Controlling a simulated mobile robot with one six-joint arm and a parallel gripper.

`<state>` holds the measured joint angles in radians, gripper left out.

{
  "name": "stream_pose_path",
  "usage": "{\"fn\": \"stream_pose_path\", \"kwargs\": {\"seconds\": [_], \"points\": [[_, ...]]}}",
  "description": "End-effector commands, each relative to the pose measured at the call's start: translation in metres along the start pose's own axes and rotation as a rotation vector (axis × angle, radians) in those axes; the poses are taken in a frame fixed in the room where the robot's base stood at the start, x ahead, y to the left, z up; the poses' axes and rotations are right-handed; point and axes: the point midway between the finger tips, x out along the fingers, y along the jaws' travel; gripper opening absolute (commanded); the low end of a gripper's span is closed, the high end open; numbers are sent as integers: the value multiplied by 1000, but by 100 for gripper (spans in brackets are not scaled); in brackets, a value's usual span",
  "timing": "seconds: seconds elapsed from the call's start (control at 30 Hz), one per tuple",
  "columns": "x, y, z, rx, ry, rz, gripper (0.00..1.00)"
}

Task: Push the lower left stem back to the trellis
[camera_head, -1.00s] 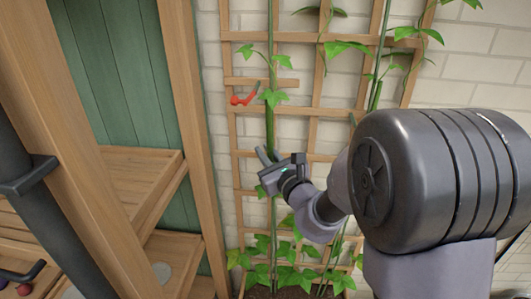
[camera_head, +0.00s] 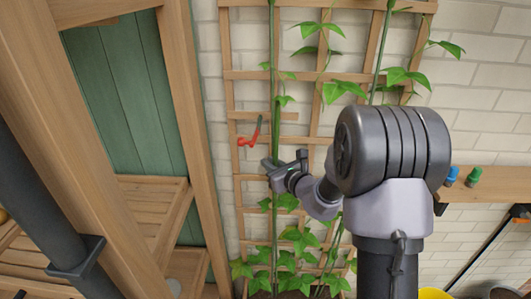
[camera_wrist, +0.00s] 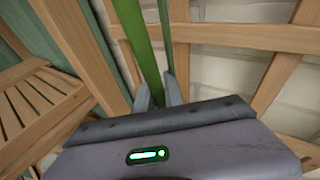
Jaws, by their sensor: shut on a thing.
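The wooden trellis (camera_head: 230,188) stands against the brick wall. The lower left stem (camera_head: 275,222) is a long green stalk running up its left part, with leaves low down. My gripper (camera_head: 270,163) is shut on this stem, left of the arm. In the wrist view the stem (camera_wrist: 139,40) runs down between the two fingertips (camera_wrist: 158,95), and trellis slats show behind and beside it. A thinner green stalk (camera_wrist: 165,35) shows just right of it. Whether the stem touches the trellis cannot be told. A red clip (camera_head: 247,141) sits on the trellis just above and left of the gripper.
A wooden post (camera_head: 186,120) and slatted shelves (camera_head: 150,215) stand close on the left. Leafy stems (camera_head: 335,90) climb the trellis to the right. A rail with blue and green knobs (camera_head: 490,184) is on the right wall.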

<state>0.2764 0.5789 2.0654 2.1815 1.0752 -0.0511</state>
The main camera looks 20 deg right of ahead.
Motion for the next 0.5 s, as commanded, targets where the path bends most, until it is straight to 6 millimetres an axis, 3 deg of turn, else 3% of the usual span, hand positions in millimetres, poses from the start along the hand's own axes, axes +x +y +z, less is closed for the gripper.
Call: {"fn": "stream_pose_path", "kwargs": {"seconds": [0.03,0.5], "points": [[2,-3,8,7,15,4,0],[11,-7,1,28,45,9,0]]}}
